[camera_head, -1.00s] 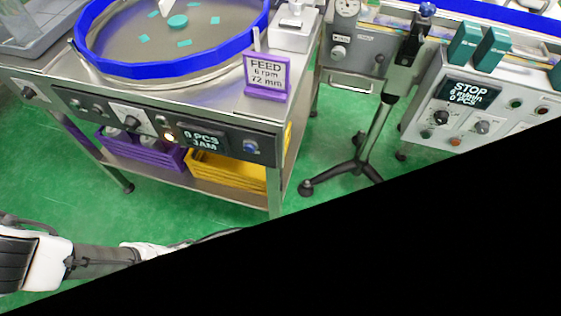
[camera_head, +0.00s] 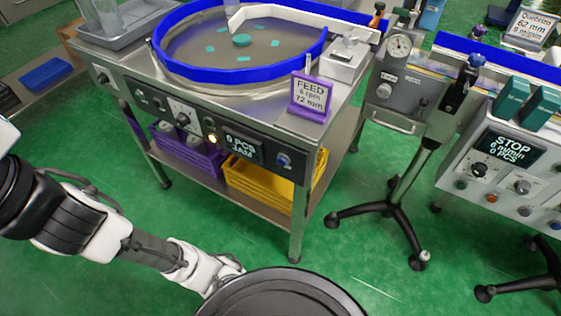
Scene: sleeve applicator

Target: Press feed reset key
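The feeder table's dark front panel (camera_head: 153,98) faces me in the middle of the head view. At its right end is a round blue button (camera_head: 284,160), the likeliest reset key; I cannot read a label on it. Left of it, the panel display (camera_head: 243,147) reads "0 PCS JAM", and an amber lamp (camera_head: 212,139) beside that glows. My arm (camera_head: 150,250) reaches in from the lower left, in front of and below the panel, apart from it. My gripper is not visible; the arm's far part runs behind a dark round part of my body.
A blue-rimmed bowl (camera_head: 240,75) with teal pieces sits on the table. A purple "FEED" sign (camera_head: 311,96) stands at its right. Purple (camera_head: 190,150) and yellow (camera_head: 255,190) crates fill the lower shelf. A black stand (camera_head: 395,205) and a "STOP" console (camera_head: 500,165) are at right. Green floor is open in front.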

